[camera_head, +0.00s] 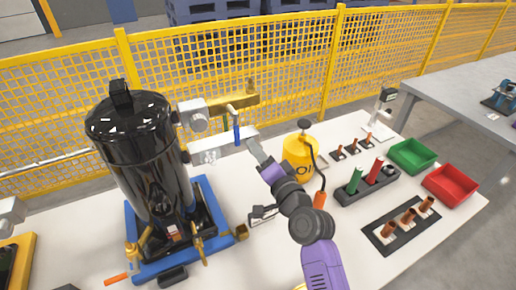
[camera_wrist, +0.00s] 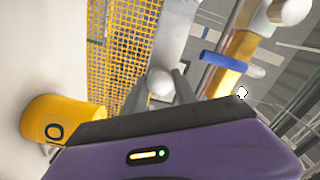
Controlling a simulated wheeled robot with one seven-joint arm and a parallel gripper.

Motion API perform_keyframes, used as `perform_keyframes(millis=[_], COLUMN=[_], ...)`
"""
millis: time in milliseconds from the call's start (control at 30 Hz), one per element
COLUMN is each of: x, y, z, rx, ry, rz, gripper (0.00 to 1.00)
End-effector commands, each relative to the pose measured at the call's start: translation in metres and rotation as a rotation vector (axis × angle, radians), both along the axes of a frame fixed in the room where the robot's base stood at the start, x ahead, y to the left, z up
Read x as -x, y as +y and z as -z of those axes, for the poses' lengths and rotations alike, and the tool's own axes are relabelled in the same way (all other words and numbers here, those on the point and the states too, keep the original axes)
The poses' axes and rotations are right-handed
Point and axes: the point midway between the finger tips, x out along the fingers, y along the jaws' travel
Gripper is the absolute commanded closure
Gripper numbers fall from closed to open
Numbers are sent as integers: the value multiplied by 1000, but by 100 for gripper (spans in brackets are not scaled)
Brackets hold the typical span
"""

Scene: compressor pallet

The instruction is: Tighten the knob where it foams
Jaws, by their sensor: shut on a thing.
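My gripper (camera_head: 254,145) is at the right end of a pale lower block (camera_head: 220,146) beside the black tank. In the wrist view its two fingers (camera_wrist: 160,90) are on either side of a round white knob (camera_wrist: 161,82) and shut on it. Another white knob (camera_head: 199,122) faces out above the lower block. A white knob also shows at the upper right of the wrist view (camera_wrist: 290,12). I cannot make out foam clearly; a small white patch (camera_wrist: 242,93) shows near the brass part.
The black tank (camera_head: 130,150) stands on a blue base (camera_head: 215,190). A yellow can (camera_head: 300,150) with a hose is close to the right of my arm. Green (camera_head: 413,155) and red (camera_head: 450,183) bins lie at the right. A yellow mesh fence (camera_head: 285,60) runs behind.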

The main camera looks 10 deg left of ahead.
Motion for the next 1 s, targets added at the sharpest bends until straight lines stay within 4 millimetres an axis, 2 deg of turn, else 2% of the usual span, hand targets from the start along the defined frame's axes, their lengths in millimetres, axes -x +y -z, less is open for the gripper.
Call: perform_keyframes(millis=[600, 1000], x=[0, 0], y=[-1, -1], z=[0, 1], rx=[-455, -605], ry=[309, 410], rz=[2, 2], gripper=[100, 100])
